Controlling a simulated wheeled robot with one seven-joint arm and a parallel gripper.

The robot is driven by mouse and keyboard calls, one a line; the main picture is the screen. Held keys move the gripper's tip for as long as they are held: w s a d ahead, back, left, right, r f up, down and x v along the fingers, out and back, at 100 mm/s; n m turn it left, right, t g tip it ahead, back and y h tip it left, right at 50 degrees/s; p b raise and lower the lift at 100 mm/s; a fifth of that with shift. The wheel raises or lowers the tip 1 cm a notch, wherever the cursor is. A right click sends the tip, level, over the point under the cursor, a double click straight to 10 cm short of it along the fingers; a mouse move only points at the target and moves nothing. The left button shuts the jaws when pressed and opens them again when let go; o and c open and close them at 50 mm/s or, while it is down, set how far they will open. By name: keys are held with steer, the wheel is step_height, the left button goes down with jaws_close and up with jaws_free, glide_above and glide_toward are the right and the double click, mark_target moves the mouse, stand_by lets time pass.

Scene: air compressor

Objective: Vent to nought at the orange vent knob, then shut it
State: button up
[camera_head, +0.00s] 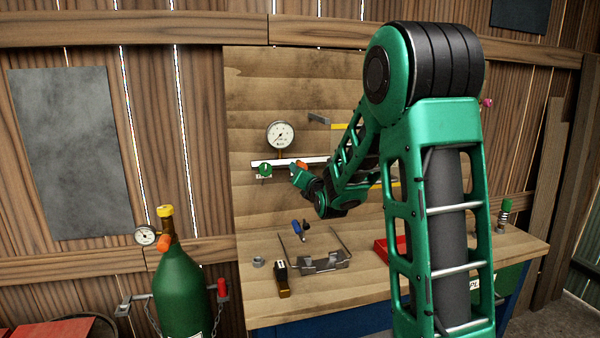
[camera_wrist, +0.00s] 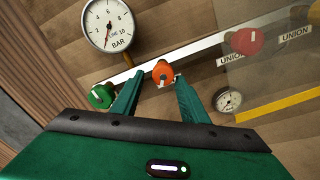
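The orange vent knob (camera_wrist: 162,73) sits on the white rail, with a pale pointer mark on its face. My gripper (camera_wrist: 159,78) is open, with its two green fingers either side of the knob. A gap shows on the left; the right fingertip is close to the knob, and I cannot tell whether it touches. In the head view the knob (camera_head: 302,165) shows at the end of my gripper (camera_head: 297,174). The line gauge (camera_wrist: 108,24), marked BAR, stands above the rail; it also shows in the head view (camera_head: 281,136).
A green knob (camera_wrist: 101,96) sits close left of my fingers. A red knob (camera_wrist: 246,41) and a small gauge (camera_wrist: 227,100) are to the right, by a see-through panel. Below, the bench (camera_head: 357,289) holds a wire stand (camera_head: 320,263) and a red tray (camera_head: 381,249).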

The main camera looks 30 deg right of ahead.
steer(key=shift+d+r, duration=0.15)
steer(key=shift+d, duration=0.05)
steer(key=v, duration=0.6)
steer(key=shift+s+r, duration=0.1)
stand_by(0.3)
